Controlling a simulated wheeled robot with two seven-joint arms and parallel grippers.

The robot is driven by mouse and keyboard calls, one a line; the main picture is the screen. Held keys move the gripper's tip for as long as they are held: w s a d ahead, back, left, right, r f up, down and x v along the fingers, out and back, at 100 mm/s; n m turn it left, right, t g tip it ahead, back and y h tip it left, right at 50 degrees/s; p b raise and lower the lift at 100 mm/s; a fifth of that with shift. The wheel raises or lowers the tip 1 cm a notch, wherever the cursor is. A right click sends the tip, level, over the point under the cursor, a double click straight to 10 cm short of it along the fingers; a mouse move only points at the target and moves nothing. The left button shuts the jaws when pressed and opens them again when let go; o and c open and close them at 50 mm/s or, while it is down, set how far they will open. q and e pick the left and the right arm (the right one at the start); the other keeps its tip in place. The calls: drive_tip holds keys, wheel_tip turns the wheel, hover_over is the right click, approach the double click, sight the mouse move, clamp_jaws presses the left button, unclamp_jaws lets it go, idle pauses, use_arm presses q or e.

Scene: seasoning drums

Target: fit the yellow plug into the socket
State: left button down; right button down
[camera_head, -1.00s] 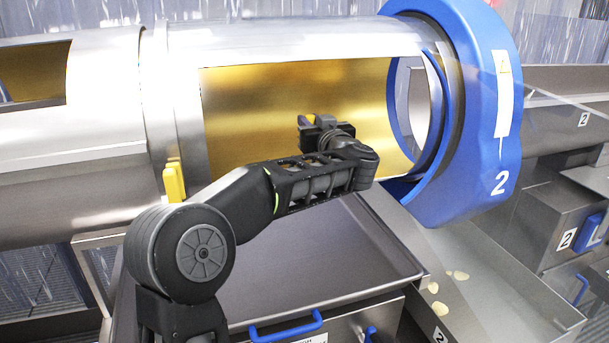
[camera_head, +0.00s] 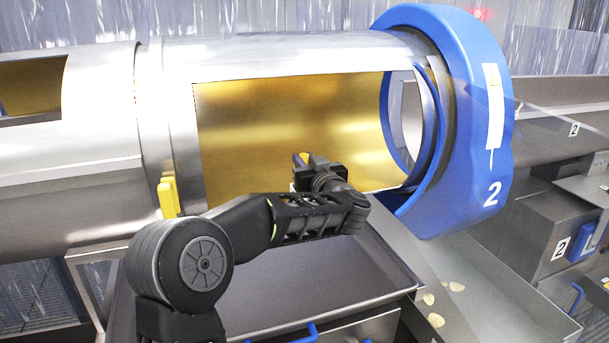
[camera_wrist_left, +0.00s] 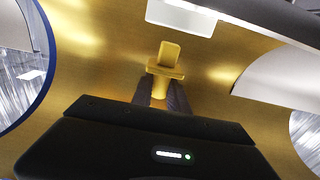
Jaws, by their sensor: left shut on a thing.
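My left gripper (camera_head: 303,160) is in front of the gold-lined opening of the steel drum (camera_head: 290,120). It is shut on the yellow plug (camera_wrist_left: 168,62), which stands up between the dark fingertips in the left wrist view. In the head view only a small bit of the yellow plug (camera_head: 304,158) shows at the fingertips. A pale block (camera_wrist_left: 180,16) is at the top of the wrist view, apart from the plug; I cannot tell if it is the socket. My right gripper is not in view.
A blue ring (camera_head: 470,130) marked 2 surrounds the drum's right end. A yellow handle-like part (camera_head: 168,197) is on the drum's left side, behind my arm. A grey metal tray (camera_head: 300,275) lies below, with pale chips (camera_head: 436,320) to its right.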

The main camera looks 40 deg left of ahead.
use_arm(q)
drive_tip(key=shift+s+d+f, duration=0.15)
drive_tip(key=shift+f, duration=2)
drive_tip(key=c, duration=1.3)
unclamp_jaws()
drive_tip(key=shift+f, duration=0.1)
drive_tip(key=shift+s+d+f, duration=0.1)
drive_tip(key=shift+s+d, duration=0.1)
drive_tip(key=shift+d, duration=0.2)
drive_tip(key=b+v, duration=0.1)
drive_tip(key=v, duration=0.6)
drive_tip(key=r+b+v, duration=0.1)
drive_tip(key=v, duration=0.2)
drive_tip(key=shift+s+d+b, duration=0.25)
drive_tip(key=shift+d+b, duration=0.05)
